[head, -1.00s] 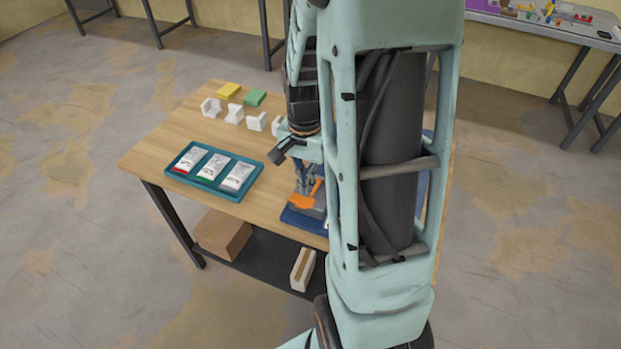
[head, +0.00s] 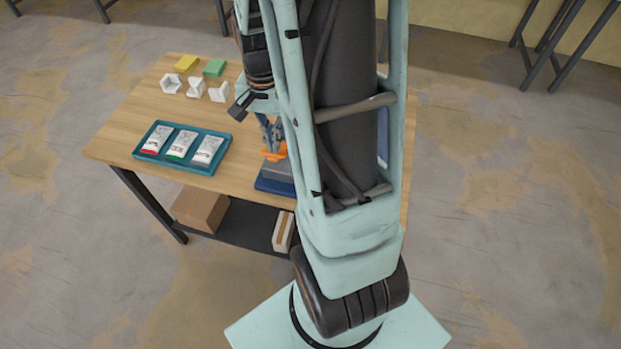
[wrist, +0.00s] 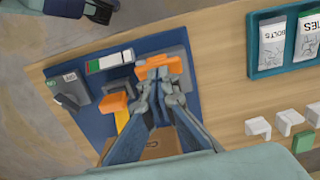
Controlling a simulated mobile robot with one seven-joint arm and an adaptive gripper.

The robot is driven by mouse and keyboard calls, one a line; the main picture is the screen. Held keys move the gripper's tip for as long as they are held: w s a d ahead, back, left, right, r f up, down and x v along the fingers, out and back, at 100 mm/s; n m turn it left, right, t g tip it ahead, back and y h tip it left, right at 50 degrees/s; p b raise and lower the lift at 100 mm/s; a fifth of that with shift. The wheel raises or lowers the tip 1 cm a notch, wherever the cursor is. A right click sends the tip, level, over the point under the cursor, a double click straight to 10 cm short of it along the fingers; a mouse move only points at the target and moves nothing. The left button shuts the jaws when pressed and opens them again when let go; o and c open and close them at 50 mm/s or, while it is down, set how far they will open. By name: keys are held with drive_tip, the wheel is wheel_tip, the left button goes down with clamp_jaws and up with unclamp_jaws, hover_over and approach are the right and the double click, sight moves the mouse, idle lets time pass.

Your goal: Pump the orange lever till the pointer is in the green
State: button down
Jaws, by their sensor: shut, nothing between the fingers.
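The orange lever (wrist: 172,66) is a wide bar at the grey block on a blue board (wrist: 88,122). In the head view the orange lever (head: 273,154) shows just below my fingertips. My gripper (wrist: 160,74) is shut and empty, its fingertips at the lever bar and overlapping it in the wrist view; I cannot tell whether they touch. In the head view my gripper (head: 270,132) is partly hidden by my arm. A strip gauge (wrist: 110,62) with green, white and red parts lies beside the lever on the board; its pointer is too small to read.
A second orange block (wrist: 114,102) and a grey device (wrist: 68,90) also sit on the board. A teal tray (head: 225,146) of packets stands left of it. White pieces (head: 195,86) and yellow and green blocks lie at the far edge. Bare wood lies between tray and board.

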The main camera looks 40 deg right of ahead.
sight(276, 157)
drive_tip(key=shift+f+b, duration=1.85)
drive_tip(key=shift+f, duration=0.75)
wheel_tip(276, 157, up, 6)
drive_tip(key=p, duration=0.4)
drive_tip(key=shift+f, duration=0.25)
drive_tip(key=shift+f+b, duration=2.1)
drive_tip(key=shift+f, duration=0.8)
drive_tip(key=shift+r+p, duration=2.3)
drive_tip(key=shift+r, duration=0.6)
drive_tip(key=shift+f, duration=0.1)
